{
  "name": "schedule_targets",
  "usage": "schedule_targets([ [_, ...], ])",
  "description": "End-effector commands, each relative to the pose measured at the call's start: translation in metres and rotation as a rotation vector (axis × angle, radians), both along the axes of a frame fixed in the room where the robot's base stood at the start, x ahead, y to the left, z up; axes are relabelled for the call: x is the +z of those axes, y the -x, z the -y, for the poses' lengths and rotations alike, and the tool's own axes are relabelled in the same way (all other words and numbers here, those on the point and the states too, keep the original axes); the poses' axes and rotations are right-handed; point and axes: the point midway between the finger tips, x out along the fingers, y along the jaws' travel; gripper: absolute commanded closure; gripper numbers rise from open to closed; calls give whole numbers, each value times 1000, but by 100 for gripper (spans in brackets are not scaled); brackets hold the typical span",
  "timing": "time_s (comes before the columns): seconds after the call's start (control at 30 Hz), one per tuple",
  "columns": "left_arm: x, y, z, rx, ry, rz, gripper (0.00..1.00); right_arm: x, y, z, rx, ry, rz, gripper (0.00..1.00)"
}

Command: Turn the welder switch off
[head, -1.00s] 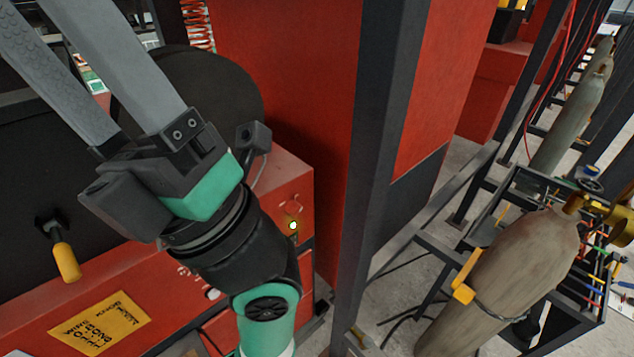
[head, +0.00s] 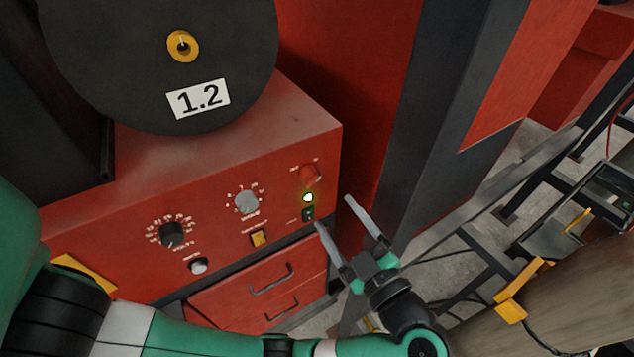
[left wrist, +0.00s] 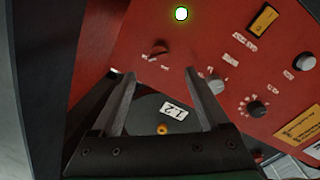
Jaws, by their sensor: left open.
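The red welder's front panel (head: 215,215) carries a lit green-white lamp (head: 308,198) near its right edge. A red knob (head: 307,173) is just above the lamp, and a small dark switch (head: 308,214) is just below it. Which way the switch is set is too small to tell. My left gripper (head: 333,211) is open and empty, just right of the lamp and dark switch, with its fingers pointing up-left. In the left wrist view the red knob (left wrist: 157,50) shows just beyond the open fingertips, and the lamp (left wrist: 181,14) farther up. My right gripper is not in view.
The panel also has a black dial (head: 172,235), a grey dial (head: 246,202) and a yellow rocker (head: 259,238). A black reel marked 1.2 (head: 160,60) stands on top. A dark upright post (head: 440,110) rises right of my gripper.

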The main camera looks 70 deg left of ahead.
Motion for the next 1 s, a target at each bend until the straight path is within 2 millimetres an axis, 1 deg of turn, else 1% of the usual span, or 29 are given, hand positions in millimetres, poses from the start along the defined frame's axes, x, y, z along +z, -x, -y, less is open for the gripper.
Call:
schedule_targets([
  [0.03, 2, 2, -10, 4, -1, -1, 22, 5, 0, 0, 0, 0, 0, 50],
  [0.2, 3, 7, -48, 6, -1, -1, 22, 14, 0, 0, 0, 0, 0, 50],
  [0.3, 3, 9, -70, 6, -1, 0, 22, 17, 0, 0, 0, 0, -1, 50],
  [0.4, 2, 11, -86, 4, -1, 2, 22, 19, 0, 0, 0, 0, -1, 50],
  [0.5, 1, 12, -96, 3, -1, 2, 22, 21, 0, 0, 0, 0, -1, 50],
  [0.57, 1, 12, -99, 1, -1, 2, 22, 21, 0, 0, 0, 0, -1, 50],
  [0.8, 0, 11, -100, -1, -1, 2, 22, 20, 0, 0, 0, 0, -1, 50],
  [0.87, 1, 12, -100, 0, 0, 2, 31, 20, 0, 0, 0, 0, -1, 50],
  [1.0, 1, 12, -100, 1, -1, 2, 56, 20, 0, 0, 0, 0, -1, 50],
])
